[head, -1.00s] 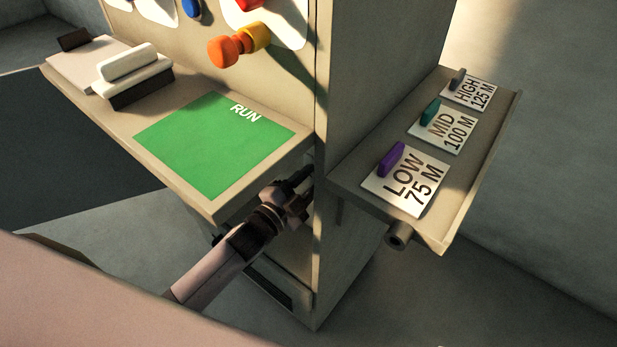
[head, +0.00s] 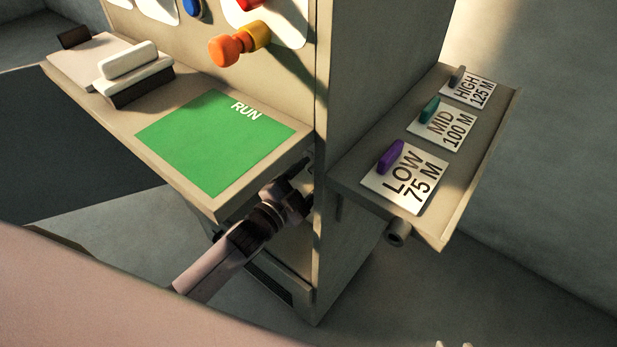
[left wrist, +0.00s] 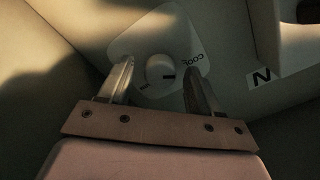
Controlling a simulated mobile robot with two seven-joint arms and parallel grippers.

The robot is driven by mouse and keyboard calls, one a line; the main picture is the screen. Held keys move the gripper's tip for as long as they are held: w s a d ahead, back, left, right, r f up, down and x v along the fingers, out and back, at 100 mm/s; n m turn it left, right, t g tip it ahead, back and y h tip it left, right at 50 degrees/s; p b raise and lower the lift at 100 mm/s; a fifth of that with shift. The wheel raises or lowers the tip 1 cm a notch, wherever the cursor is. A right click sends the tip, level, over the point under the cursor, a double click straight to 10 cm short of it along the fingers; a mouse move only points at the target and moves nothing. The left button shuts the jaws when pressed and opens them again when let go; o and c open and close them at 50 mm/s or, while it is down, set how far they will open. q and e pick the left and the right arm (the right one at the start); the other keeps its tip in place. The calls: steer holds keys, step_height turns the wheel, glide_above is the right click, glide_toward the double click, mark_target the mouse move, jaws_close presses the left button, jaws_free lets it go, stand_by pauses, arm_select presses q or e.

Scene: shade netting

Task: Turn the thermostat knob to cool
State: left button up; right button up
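The thermostat knob (left wrist: 160,70) is a pale round dial on a light plate (left wrist: 126,44) in the left wrist view. The word COOL (left wrist: 193,59) is printed to the right of the knob. My left gripper (left wrist: 159,76) is open, with one finger on each side of the knob; I cannot tell whether either touches it. In the head view my left gripper (head: 301,182) is under the shelf edge by the cabinet, and the knob is hidden. Pale tips, apparently my right gripper (head: 453,345), barely show at the bottom edge.
The shelf with the green RUN panel (head: 215,145) overhangs my left gripper. A side shelf (head: 455,215) carries LOW, MID and HIGH cards with colored pegs. An orange knob (head: 232,47) juts from the cabinet (head: 375,80). A label N (left wrist: 262,77) is right of the plate.

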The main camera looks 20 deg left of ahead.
arm_select(q)
steer(key=v, duration=0.7)
stand_by(0.4)
stand_by(0.4)
